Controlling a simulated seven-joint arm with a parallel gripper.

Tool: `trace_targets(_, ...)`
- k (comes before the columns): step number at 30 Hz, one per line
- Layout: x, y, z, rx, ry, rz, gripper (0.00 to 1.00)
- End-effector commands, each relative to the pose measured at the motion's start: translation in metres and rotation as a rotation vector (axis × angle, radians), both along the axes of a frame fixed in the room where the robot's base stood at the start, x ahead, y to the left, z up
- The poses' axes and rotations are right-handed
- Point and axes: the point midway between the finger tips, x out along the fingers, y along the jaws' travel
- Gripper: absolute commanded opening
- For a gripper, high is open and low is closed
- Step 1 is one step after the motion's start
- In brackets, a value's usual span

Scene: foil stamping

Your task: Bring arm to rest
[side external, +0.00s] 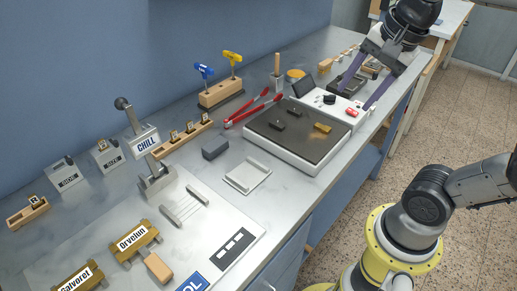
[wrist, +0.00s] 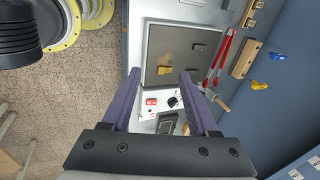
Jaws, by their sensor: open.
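My gripper (side external: 354,98) is at the upper right in the side external view, above the far right part of the bench. Its two purple fingers are spread wide, with nothing between them. In the wrist view the open fingers (wrist: 160,73) reach up the picture over a white device with a dark plate (wrist: 203,52). That device's dark plate (side external: 297,142) also shows in the side external view, with a brass block (side external: 322,128) and two dark blocks on it. I cannot tell the exact height of the fingertips above the bench.
Red tongs (side external: 254,108) lie beside the plate. A wooden holder (side external: 221,93) carries blue- and yellow-handled tools. Open floor (side external: 447,125) lies right of the bench.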

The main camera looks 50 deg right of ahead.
Motion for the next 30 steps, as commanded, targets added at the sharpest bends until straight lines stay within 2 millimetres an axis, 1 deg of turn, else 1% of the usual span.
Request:
trace_targets(1,-0.009,0.007,-0.006,-0.039,-0.017,0.131,0.6)
trace_targets(6,-0.028,0.019,-0.028,-0.191,-0.059,0.556,0.6)
trace_targets(11,-0.039,0.024,-0.049,-0.344,-0.076,0.912,0.6)
trace_targets(15,-0.04,0.024,-0.062,-0.457,-0.069,1.165,0.6)
trace_targets(18,-0.038,0.024,-0.063,-0.523,-0.073,1.291,0.6)
trace_targets(21,-0.035,0.024,-0.061,-0.567,-0.077,1.369,0.6)
trace_targets(25,-0.035,0.024,-0.061,-0.586,-0.075,1.407,0.6)
trace_targets(30,-0.035,0.024,-0.061,-0.587,-0.074,1.408,0.6)
